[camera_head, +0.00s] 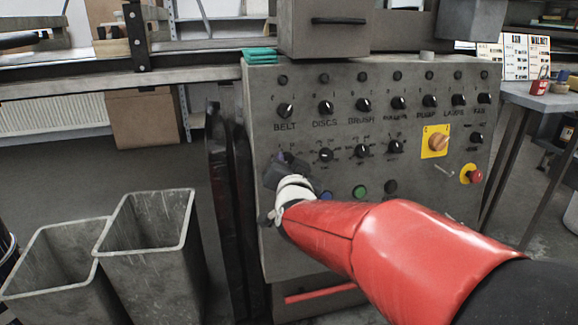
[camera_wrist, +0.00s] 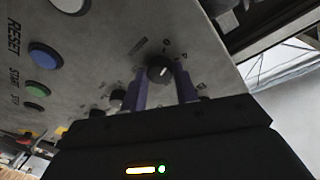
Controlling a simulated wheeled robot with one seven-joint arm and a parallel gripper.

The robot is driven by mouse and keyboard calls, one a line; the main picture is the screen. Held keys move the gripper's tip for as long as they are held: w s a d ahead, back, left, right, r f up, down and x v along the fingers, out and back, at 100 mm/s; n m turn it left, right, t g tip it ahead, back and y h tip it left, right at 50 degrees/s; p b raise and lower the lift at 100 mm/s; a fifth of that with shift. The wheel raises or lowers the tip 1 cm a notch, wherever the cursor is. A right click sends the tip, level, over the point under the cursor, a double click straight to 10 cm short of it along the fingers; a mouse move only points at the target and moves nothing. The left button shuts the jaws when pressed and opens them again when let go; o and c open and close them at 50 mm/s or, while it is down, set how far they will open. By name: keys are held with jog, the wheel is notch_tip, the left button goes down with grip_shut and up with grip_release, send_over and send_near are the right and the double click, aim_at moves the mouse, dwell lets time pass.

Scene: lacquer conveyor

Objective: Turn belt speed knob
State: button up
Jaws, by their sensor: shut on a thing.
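A grey control panel (camera_head: 262,135) carries rows of black knobs. A knob marked BELT (camera_head: 285,110) is at the left of its upper knob row. My gripper (camera_head: 284,164) is at the panel's left side, below that knob, at the left end of the lower knob row. In the wrist view, a round black knob (camera_wrist: 159,72) with a pale pointer line sits between the two purple fingers of my gripper (camera_wrist: 163,86). The fingers are shut on its sides. In the head view my gripper mostly hides this knob, and its label is not readable.
A blue button (camera_wrist: 45,56) and a green button (camera_wrist: 37,89) are left in the wrist view. A yellow-plated switch (camera_head: 437,141) and red emergency button (camera_head: 475,175) are at the panel's right. Two grey bins (camera_head: 148,250) stand left.

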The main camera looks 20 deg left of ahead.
jog(key=m, duration=0.4)
jog(key=shift+r+h, duration=0.1)
jog(key=shift+h, duration=0.3)
jog(key=m+g+p, duration=0.1)
jog(key=m, duration=0.3)
jog(key=shift+h, duration=0.3)
jog(key=m, duration=0.3)
jog(key=m+g+p, duration=0.1)
jog(key=m, duration=0.2)
jog(key=shift+r, duration=0.2)
jog(key=m+g, duration=0.1)
jog(key=m, duration=0.4)
jog(key=shift+w+d+m+g+p, duration=0.1)
jog(key=shift+w+m+g+p, duration=0.05)
jog(key=shift+m+g+p, duration=0.2)
jog(key=m+y, duration=0.1)
jog(key=m, duration=0.1)
jog(key=m+g+y, duration=0.1)
jog(key=m, duration=0.2)
jog(key=shift+d, duration=0.1)
jog(key=shift+m, duration=0.35)
jog(key=o, duration=1)
jog(key=shift+c, duration=0.2)
jog(key=shift+r, duration=0.1)
